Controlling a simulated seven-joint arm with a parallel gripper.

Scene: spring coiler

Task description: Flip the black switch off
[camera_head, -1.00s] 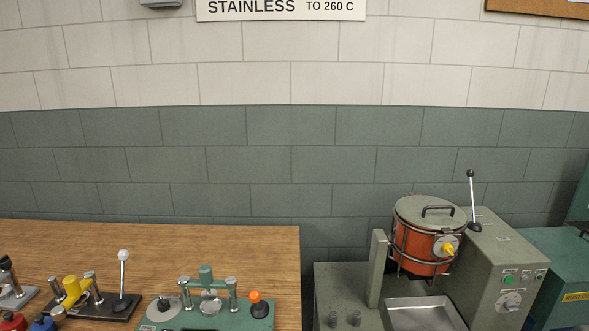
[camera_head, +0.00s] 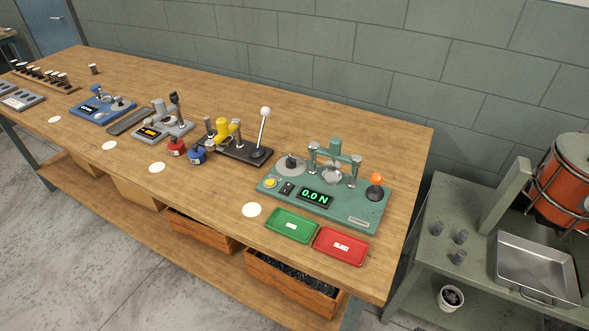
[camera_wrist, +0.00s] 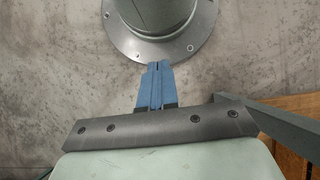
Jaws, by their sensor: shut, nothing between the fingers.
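A small black switch (camera_head: 287,188) sits on the front left of the green test unit (camera_head: 350,210) on the wooden bench. It is between a yellow button (camera_head: 270,182) and the lit display (camera_head: 315,197), which reads 0.0 N. The switch is too small to tell which way it is tipped. My gripper (camera_wrist: 158,66) shows only in the wrist view, its two blue fingers closed together with nothing between them. It points over bare grey concrete, away from the bench top. The switch is not in the wrist view.
A green tray (camera_head: 291,226) and a red tray (camera_head: 341,246) lie in front of the unit. An orange-topped knob (camera_head: 375,187) and a white-balled lever (camera_head: 264,120) stand up nearby.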

